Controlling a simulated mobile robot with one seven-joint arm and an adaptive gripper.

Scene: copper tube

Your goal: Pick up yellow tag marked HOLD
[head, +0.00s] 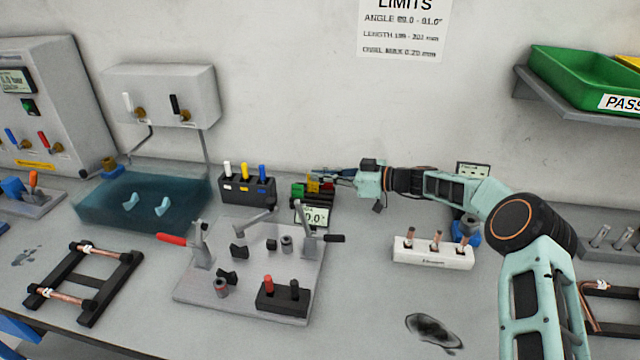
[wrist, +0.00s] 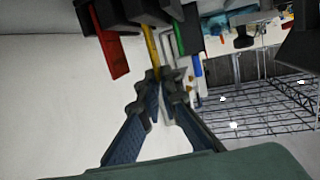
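The yellow tag (wrist: 152,47) hangs from a dark holder in the wrist view, between a red tag (wrist: 115,50) and a green tag (wrist: 180,38). Its lower end runs in between my fingertips. My gripper (wrist: 158,86) has its two fingers drawn close together in a narrow V, and they appear to be closed on the yellow tag's end. In the head view my gripper (head: 338,174) reaches left to the tag holder by the wall. The yellow tag (head: 313,184) is small there, partly hidden by the fingers. No marking on it is readable.
A black block with white, yellow and blue handles (head: 247,188) stands just left of the tags. A small display (head: 311,214) stands in front of them. A bending fixture (head: 250,265) and a white tube rack (head: 433,252) lie nearer. The wall is close behind.

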